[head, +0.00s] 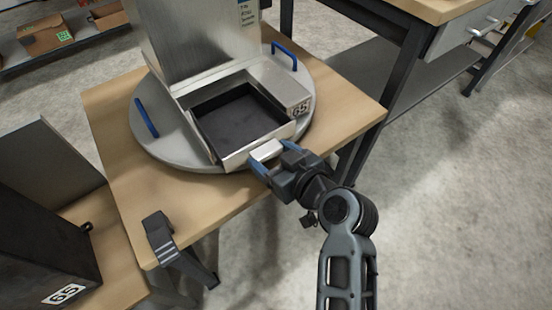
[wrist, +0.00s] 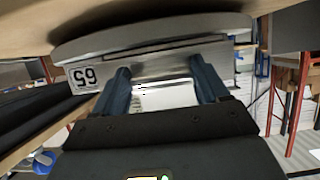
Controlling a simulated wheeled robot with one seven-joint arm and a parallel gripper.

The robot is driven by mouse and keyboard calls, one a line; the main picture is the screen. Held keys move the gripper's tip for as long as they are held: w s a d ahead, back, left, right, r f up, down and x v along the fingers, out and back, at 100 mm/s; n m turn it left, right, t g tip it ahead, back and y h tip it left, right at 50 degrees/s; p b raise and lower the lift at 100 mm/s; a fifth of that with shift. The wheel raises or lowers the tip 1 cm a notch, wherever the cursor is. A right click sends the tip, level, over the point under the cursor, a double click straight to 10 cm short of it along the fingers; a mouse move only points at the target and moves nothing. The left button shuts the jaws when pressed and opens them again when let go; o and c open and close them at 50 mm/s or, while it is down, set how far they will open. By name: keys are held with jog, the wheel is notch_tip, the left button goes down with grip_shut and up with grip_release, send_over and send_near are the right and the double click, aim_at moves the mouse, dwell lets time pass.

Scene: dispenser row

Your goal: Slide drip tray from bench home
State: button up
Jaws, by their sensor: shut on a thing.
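The drip tray (head: 236,158) is a square metal tray with a dark floor. It sits at the front of a metal home with a tall upright back (head: 200,45), on a round grey turntable (head: 160,150). A pale block-like handle (head: 265,150) sticks out from the tray's front wall. My gripper (head: 271,160) is at that handle, with one blue finger on each side, shut on it. The wrist view shows the handle (wrist: 165,96) between the two fingers (wrist: 160,72) and an inverted 65 label (wrist: 85,75). The tray's floor is hidden in the wrist view.
The turntable has two blue handles (head: 146,117) and stands on a wooden bench (head: 110,105). A dark box (head: 40,245) labelled 65 is at the lower left, near a black bracket (head: 160,235) on the bench edge. Open concrete floor (head: 450,190) lies to the right.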

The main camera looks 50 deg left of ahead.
aim_at(266, 148)
jog(key=shift+w+a+b, duration=0.15)
jog(key=shift+a+b, duration=0.5)
jog(key=shift+a, duration=1.1)
jog(key=o, duration=1.9)
jog(key=shift+c, duration=0.2)
jog(key=shift+d, duration=0.1)
jog(key=v, duration=0.7)
jog(key=shift+d+r+p, duration=0.2)
jog(key=shift+d+p, duration=0.15)
